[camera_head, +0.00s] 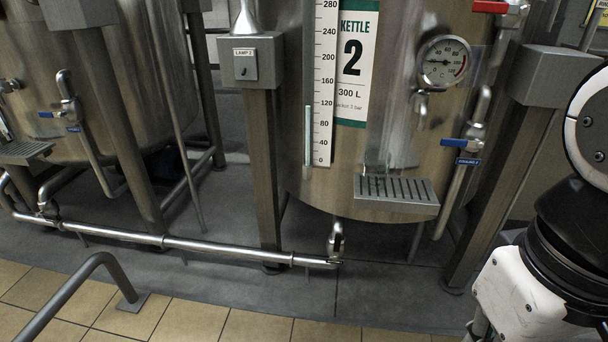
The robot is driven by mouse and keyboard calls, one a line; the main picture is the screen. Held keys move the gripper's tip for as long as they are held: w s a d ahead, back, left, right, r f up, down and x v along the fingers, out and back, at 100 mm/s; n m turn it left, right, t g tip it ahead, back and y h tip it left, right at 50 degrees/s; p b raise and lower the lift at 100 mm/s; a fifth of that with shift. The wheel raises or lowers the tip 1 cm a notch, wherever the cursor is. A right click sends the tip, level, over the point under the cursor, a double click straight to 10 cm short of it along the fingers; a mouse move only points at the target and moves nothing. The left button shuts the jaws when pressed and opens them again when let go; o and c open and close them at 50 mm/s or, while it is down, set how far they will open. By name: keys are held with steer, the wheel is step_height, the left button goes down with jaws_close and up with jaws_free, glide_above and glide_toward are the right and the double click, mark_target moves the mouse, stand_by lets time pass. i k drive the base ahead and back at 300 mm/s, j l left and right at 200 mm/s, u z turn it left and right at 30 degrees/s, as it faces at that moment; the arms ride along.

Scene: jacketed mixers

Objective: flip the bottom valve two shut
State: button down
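The kettle marked 2 (400,140) is a steel vessel standing in the middle of the view, with a scale and a gauge on its front. Under its bottom hangs a small metal outlet fitting, seemingly the bottom valve (336,240), just above the right end of a horizontal steel pipe (205,245). The fitting is small and dim, so I cannot tell its handle or whether it is open or shut. My gripper is not in view; only white and black links of my arm show at the right edge.
A blue-handled valve (454,143) is on the kettle's right pipe, above a drip tray (396,204). A red handle (490,6) is at the top. Steel legs flank the kettle. A grey rail (75,290) stands front left. The tiled floor (250,327) in front is clear.

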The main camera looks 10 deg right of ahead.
mark_target(337, 238)
steer(key=l+u, duration=0.5)
steer(key=l, duration=0.75)
steer(key=i+j+z, duration=0.15)
steer(key=j, duration=0.2)
steer(key=i+j+z, duration=0.2)
steer(key=j, duration=0.2)
steer(key=i+j+z, duration=0.15)
steer(key=j, duration=0.25)
steer(key=i, duration=0.1)
